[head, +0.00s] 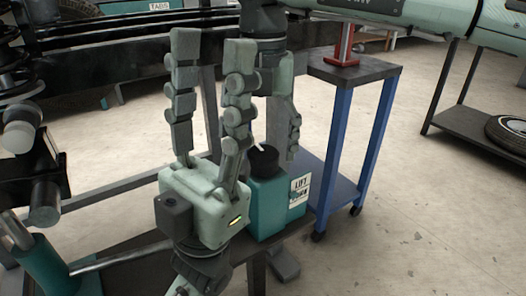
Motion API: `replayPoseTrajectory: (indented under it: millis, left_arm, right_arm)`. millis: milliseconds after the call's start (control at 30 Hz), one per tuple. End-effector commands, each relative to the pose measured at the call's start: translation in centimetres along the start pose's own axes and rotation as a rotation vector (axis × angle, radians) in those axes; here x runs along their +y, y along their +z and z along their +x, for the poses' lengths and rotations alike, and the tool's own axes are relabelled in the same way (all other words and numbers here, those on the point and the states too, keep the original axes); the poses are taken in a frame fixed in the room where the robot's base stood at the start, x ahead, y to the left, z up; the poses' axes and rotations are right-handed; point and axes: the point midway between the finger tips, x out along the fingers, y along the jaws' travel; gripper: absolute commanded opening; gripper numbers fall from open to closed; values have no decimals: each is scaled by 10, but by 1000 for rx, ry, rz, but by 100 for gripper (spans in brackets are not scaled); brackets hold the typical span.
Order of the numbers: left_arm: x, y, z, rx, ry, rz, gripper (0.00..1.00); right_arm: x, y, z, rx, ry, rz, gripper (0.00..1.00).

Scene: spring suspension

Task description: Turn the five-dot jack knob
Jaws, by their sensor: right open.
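The black jack knob (264,160) with a white pointer line sits on top of a teal box (268,205), which has a white label (300,190) reading LIFT. I cannot make out any dots on it. My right gripper (270,138) reaches down from above, just over the knob, and is open; one finger shows to the knob's right, the other is mostly hidden behind my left gripper. I cannot tell whether it touches the knob. My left gripper (211,48) stands in front and to the left, fingers pointing up, open and empty.
A blue-legged cart (331,185) with a dark top stands behind the box, a red stand (344,45) on it. Dark suspension parts (22,125) are at the left. A low shelf with a tire (509,132) is at the far right. The floor at right is clear.

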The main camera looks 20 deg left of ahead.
Motion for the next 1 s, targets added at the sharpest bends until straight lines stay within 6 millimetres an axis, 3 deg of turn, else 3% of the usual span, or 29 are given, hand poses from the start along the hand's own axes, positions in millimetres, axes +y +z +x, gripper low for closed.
replayPoseTrajectory:
  millis: [300,500,1000]
  left_arm:
    - [0,-1,1,3,0,1,39]
    - [0,-1,1,3,0,1,39]
    - [0,-1,1,4,0,1,39]
  right_arm:
    - [1,0,-68,-3,1,0,68]
    - [0,0,-96,0,1,0,68]
    - [0,0,-104,1,1,-1,68]
